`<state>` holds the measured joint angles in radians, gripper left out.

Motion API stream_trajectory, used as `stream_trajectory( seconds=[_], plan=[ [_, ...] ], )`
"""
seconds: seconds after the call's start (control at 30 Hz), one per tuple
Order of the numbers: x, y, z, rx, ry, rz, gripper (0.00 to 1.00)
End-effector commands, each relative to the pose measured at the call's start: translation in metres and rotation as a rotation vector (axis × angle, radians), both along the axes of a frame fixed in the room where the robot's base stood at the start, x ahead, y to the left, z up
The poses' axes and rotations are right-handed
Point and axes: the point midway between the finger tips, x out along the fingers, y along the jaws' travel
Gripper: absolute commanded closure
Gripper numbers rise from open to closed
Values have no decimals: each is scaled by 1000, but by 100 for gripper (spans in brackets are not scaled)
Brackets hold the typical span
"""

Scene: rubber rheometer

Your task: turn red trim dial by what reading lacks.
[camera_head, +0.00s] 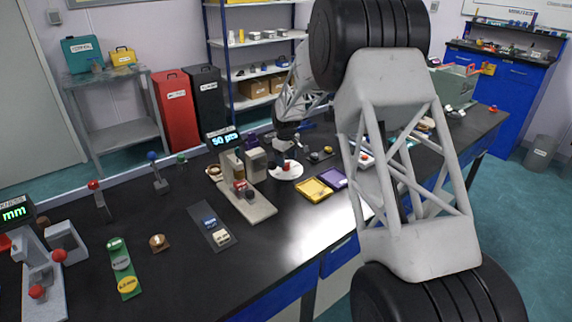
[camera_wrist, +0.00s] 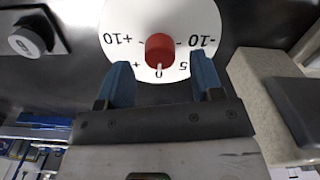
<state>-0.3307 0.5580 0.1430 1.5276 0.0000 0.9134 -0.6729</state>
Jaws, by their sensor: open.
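The red trim dial (camera_wrist: 159,47) stands on a round white scale plate (camera_wrist: 122,22) in the wrist view. The scale's printing appears upside down, with +10 at left, -10 at right and 0 at the bottom. The knob's white pointer is at or very near 0. My gripper (camera_wrist: 163,72) is open, its two blue fingers apart, one on each side below the knob and not visibly touching it. The head view shows the dial plate (camera_head: 287,173) on the bench with my gripper (camera_head: 287,147) close over it. A lit display (camera_head: 223,139) appears to read 50 pts.
The rheometer (camera_head: 248,190) stands just left of the dial; its pale body edges in at right in the wrist view. Yellow (camera_head: 313,190) and purple (camera_head: 333,178) trays lie at front right. My arm hides part of the bench.

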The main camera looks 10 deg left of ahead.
Motion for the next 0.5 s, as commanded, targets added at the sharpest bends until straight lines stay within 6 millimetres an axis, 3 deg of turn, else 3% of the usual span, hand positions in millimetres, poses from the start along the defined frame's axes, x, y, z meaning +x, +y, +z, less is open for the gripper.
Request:
stream_trajectory(
  seconds=[0.2, 0.5],
  plan=[
    [0, 0, -19, 0, 0, 0, 40],
    [0, 0, -25, 0, -1, 0, 40]
  ],
)
